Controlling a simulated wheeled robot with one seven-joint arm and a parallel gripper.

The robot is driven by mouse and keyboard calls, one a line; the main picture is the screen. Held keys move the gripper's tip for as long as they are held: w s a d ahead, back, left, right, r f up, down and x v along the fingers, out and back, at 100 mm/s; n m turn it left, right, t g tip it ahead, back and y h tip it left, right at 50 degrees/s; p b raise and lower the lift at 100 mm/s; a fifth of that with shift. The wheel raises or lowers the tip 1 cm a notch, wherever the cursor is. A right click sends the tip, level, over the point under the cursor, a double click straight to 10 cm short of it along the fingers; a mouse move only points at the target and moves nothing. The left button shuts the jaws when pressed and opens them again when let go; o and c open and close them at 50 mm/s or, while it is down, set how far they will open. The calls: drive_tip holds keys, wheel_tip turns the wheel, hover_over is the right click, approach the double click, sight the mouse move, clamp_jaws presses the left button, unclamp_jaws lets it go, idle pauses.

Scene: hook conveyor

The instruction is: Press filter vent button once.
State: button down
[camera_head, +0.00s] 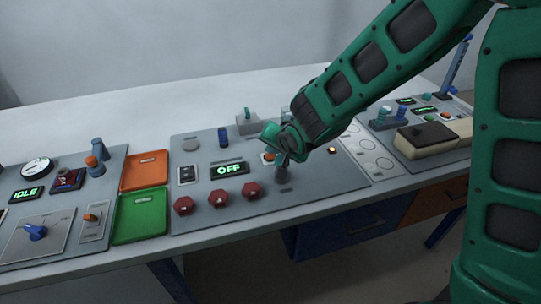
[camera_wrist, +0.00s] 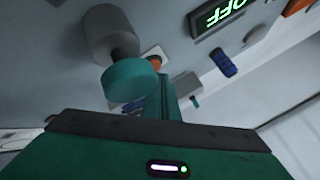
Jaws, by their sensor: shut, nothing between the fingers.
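My gripper (camera_head: 284,150) is shut and empty, low over the middle control panel (camera_head: 312,178). In the wrist view its green fingers (camera_wrist: 170,95) point at the panel. A grey round housing with a dark stem and a teal cap (camera_wrist: 130,80) stands right beside the fingers; I cannot tell whether they touch. In the head view its grey body (camera_head: 281,174) shows just below my gripper. An orange button (camera_head: 268,157) sits left of my gripper and is partly hidden behind the fingers in the wrist view (camera_wrist: 153,62). I cannot read which control is labelled filter vent.
The middle panel carries a green "OFF" display (camera_head: 228,169), several red knobs (camera_head: 218,198), a blue knob (camera_head: 223,136) and a small lit orange button (camera_head: 332,150). Orange (camera_head: 145,170) and green (camera_head: 140,215) trays lie to the left. A beige block (camera_head: 427,138) stands right.

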sight(272, 158)
drive_tip(key=shift+f, duration=0.4)
idle(0.7)
idle(0.3)
drive_tip(key=shift+r, duration=0.85)
drive_tip(key=shift+r, duration=0.1)
drive_tip(key=shift+r, duration=2.4)
drive_tip(key=shift+d, duration=0.1)
